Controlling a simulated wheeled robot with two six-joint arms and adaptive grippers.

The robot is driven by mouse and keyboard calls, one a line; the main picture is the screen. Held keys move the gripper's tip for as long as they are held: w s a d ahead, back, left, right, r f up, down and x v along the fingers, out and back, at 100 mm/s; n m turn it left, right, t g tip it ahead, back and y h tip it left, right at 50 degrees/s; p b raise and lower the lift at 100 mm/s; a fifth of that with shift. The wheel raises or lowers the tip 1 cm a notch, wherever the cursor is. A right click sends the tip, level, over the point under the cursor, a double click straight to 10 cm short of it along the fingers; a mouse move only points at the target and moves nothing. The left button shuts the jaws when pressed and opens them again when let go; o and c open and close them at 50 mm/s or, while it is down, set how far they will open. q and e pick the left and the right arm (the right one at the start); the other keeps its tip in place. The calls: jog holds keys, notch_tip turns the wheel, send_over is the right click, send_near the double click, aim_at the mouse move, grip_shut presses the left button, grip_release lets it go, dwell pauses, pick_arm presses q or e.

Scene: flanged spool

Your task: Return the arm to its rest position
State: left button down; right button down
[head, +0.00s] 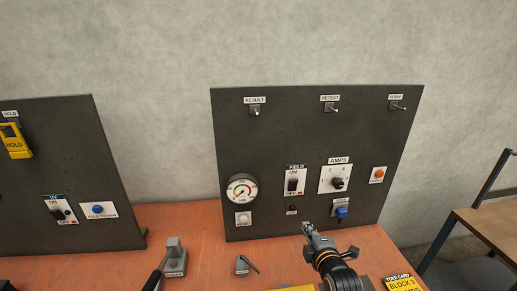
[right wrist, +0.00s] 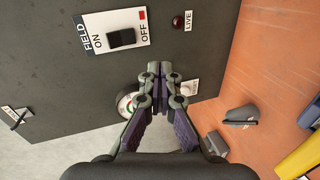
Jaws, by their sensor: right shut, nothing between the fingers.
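My right gripper (head: 306,229) is low in front of the right dark panel (head: 280,130), above the orange bench, in the head view. In the right wrist view its fingers (right wrist: 158,70) are together, with nothing between them. The fingertips point at the panel, below the FIELD switch (right wrist: 121,37); I cannot tell the exact gap, but no contact shows. The FIELD switch also shows in the head view (head: 293,182). My left gripper is not in view.
The right panel carries a round gauge (head: 241,188), an AMPS knob (head: 337,183), a blue-handled control (head: 341,212) and several toggles. A small lever block (head: 242,265) and a grey block (head: 175,258) stand on the bench (head: 185,222).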

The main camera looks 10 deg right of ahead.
jog(key=s+d+f+m+g, duration=0.1)
jog(key=s+f+m+g, duration=0.35)
jog(key=s, duration=0.35)
jog(key=s+d+f+m+g+h, duration=0.1)
jog(key=s+f+m+g, duration=0.2)
jog(key=s+m, duration=0.45)
jog(key=s+d+f+m+g, duration=0.1)
jog(key=s+f+m+g, duration=0.25)
jog(key=s, duration=0.55)
jog(key=s+d+f+m+g, duration=0.1)
jog(key=s+f, duration=0.1)
jog(key=f, duration=1.3)
jog(key=s+d+f+g, duration=0.1)
jog(key=s+d+f, duration=0.15)
jog(key=f, duration=1.15)
jog(key=s+f, duration=1.4)
jog(key=s, duration=0.3)
jog(key=shift+s+f+g, duration=0.15)
jog(key=shift+s+g, duration=0.1)
jog(key=shift+g, duration=0.05)
jog(key=shift+d+m, duration=0.1)
jog(key=shift+m, duration=0.15)
